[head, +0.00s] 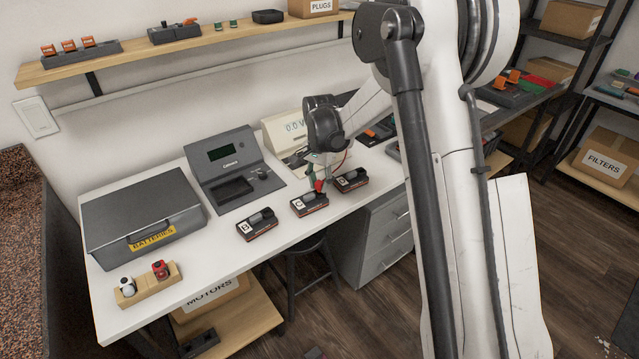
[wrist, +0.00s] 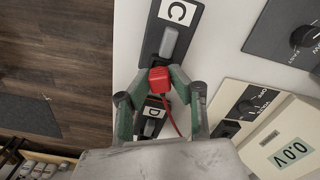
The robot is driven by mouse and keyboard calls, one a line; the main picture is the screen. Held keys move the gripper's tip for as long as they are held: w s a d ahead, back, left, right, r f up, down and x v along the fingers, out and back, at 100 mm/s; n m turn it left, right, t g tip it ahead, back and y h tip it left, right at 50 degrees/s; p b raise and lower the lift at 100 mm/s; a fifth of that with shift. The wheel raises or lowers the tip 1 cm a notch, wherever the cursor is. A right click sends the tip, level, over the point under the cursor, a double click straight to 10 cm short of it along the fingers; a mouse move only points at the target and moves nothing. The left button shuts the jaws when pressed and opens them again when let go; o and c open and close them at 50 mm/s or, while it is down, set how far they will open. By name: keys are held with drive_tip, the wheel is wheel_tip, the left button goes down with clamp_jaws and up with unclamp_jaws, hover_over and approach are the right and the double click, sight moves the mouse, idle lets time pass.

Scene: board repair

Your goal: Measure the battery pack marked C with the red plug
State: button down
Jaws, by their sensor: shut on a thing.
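The battery pack marked C (head: 309,205) lies flat on the white table in the middle of a row of three dark packs. It also shows at the top of the wrist view (wrist: 186,17), label visible. My gripper (head: 316,177) is shut on the red plug (wrist: 160,79), whose red cable trails back from it. The plug is at the near end of pack C in the wrist view; I cannot tell whether it touches or is seated. The voltmeter (head: 277,128) behind reads 0.0 V, and its display also shows in the wrist view (wrist: 291,149).
Pack B (head: 258,225) lies left of C and pack D (head: 351,181) right, under my fingers in the wrist view. A charger (head: 236,168), a batteries case (head: 140,213) and a wooden holder (head: 148,290) stand to the left. The table's front edge is close.

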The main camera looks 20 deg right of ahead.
drive_tip(key=shift+f+b, duration=0.35)
drive_tip(key=shift+f, duration=0.1)
idle(0.6)
drive_tip(key=c, duration=1.2)
unclamp_jaws()
drive_tip(key=shift+r+p, duration=0.6)
drive_tip(key=shift+r, duration=1.05)
drive_tip(key=shift+r+p, duration=1.3)
drive_tip(key=shift+r, duration=1.6)
